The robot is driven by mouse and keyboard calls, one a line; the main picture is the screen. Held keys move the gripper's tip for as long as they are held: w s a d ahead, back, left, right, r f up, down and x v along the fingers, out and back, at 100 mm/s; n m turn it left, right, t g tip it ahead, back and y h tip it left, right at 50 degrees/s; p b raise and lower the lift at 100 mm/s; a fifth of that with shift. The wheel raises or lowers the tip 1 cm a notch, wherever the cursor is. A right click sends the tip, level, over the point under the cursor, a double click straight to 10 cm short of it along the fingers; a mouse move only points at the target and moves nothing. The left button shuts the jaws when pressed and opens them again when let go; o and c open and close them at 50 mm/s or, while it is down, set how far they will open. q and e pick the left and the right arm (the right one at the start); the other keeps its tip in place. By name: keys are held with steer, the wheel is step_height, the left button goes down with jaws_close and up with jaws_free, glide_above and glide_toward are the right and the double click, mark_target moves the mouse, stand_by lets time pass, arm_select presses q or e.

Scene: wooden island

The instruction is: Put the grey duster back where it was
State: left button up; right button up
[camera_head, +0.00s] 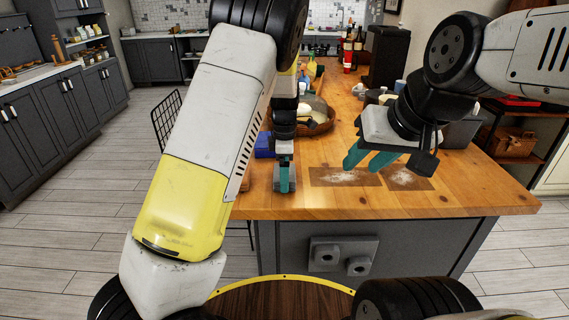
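I cannot make out the grey duster for certain. My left gripper (284,188) points down over the near left part of the wooden island top (450,195). Its teal fingers are seen edge-on with something greyish beside them, and I cannot tell whether they hold anything. My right gripper (362,168) is open, with its two teal fingers apart and nothing visible between them. It hangs above two brown patches, a left one (322,179) and a right one (420,184), both with white powder on them.
A blue box (264,146) stands left of my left gripper. A round brown basket (322,128) sits behind it. Bottles (348,55) and a dark block (387,55) stand at the back. The near right top is clear.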

arm_select(q)
steer(key=shift+f, duration=0.1)
steer(key=o, duration=0.8)
steer(key=shift+o, duration=0.2)
